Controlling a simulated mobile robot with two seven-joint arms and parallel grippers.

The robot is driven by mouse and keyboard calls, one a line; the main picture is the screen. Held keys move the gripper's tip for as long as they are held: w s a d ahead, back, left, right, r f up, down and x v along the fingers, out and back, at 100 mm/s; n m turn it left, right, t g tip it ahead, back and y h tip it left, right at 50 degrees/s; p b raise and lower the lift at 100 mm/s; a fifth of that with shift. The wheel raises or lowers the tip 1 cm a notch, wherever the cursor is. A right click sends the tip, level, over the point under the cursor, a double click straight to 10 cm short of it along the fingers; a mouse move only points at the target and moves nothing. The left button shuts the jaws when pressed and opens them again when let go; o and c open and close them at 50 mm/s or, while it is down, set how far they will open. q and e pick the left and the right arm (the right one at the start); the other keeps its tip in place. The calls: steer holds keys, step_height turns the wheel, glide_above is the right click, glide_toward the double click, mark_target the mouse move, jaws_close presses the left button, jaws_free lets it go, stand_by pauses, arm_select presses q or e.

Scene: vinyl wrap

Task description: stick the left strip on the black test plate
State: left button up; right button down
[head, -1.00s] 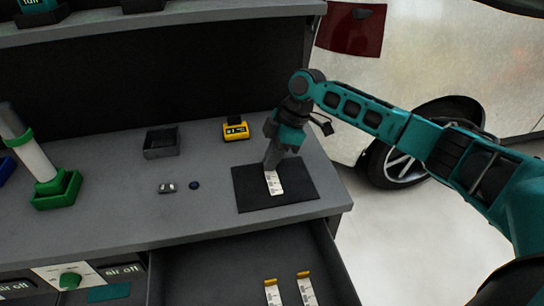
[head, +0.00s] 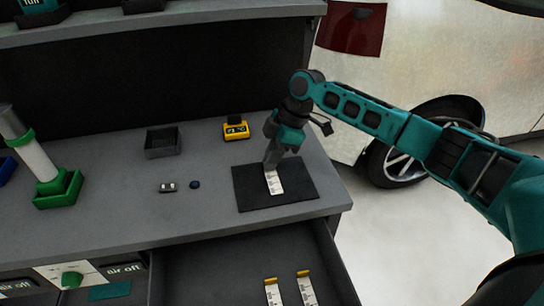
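The black test plate (head: 299,190) lies on the grey bench top near its right front corner. A white strip with dark print (head: 276,184) lies on or just above the middle of the plate; the exact contact cannot be told. My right gripper (head: 271,162) points down at the strip's far end, its fingers close together on that end and hiding it. Two more white strips with yellow tabs lie in the open drawer below, a left one (head: 272,292) and a right one (head: 306,290). My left gripper is not in view.
A yellow device with a display (head: 236,131) and an open dark box (head: 162,143) stand behind the plate. Two small items, one metallic (head: 168,188), one round and dark (head: 195,184), lie left of it. A green holder (head: 58,190) with a white roll stands at left.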

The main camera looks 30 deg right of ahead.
steer(key=shift+s+f, duration=0.1)
steer(key=shift+f, duration=0.05)
steer(key=c, duration=1.2)
jaws_free()
steer(key=shift+c, duration=0.2)
steer(key=w+v, duration=0.1)
steer(key=v, duration=1.2)
steer(key=shift+s+p, duration=0.3)
steer(key=shift+s, duration=0.15)
steer(key=shift+s+a, duration=0.1)
